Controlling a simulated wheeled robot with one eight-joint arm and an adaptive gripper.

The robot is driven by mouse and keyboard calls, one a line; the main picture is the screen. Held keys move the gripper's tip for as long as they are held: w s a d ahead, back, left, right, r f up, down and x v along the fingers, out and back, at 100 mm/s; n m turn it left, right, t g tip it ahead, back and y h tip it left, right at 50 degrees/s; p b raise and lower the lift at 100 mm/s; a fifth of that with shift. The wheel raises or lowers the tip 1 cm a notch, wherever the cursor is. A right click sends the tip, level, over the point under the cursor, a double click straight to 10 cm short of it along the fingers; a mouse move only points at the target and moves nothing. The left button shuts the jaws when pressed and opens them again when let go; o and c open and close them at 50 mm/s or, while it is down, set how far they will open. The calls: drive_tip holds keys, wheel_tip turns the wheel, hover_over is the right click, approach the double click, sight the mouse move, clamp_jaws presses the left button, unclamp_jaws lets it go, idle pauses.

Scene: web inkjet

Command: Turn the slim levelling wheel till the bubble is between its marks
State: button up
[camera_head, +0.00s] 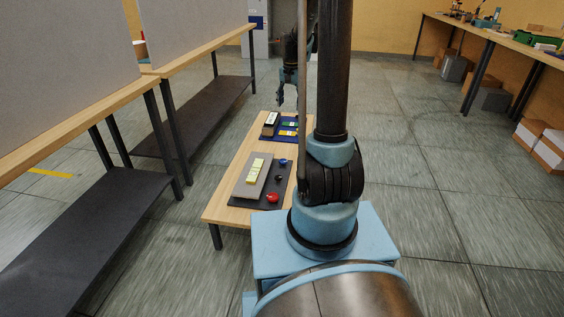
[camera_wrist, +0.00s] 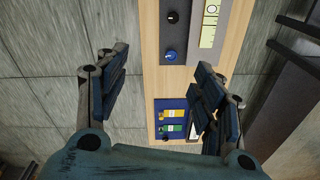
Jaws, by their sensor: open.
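My gripper (camera_head: 289,92) is open and empty above the far part of a low wooden table. In the wrist view its fingers (camera_wrist: 162,85) are wide apart over the table. A grey panel (camera_head: 246,183) with a pale, marked strip (camera_head: 258,167) lies on a dark board. Beside it are a blue knob (camera_head: 283,162), a black knob (camera_head: 280,176) and a red knob (camera_head: 272,197). The wrist view shows the strip (camera_wrist: 208,35), blue knob (camera_wrist: 169,55) and black knob (camera_wrist: 172,17). I cannot tell which is the slim wheel, or read the bubble.
A blue mat (camera_wrist: 160,104) with yellow and green pieces lies on the table's far part. Long benches with dark lower shelves (camera_head: 80,228) stand at left. A workbench (camera_head: 490,36) and boxes (camera_head: 549,150) stand at right, beyond open floor.

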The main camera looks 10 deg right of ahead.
drive_tip(key=w+f+m, duration=0.2)
drive_tip(key=w+f, duration=0.9)
drive_tip(key=w, duration=0.1)
drive_tip(key=m, duration=0.2)
hover_over(283, 161)
wheel_tip(283, 161, down, 16)
drive_tip(key=shift+g, duration=0.4)
wheel_tip(283, 161, down, 16)
drive_tip(key=shift+w+a+f, duration=0.1)
drive_tip(key=c, duration=1)
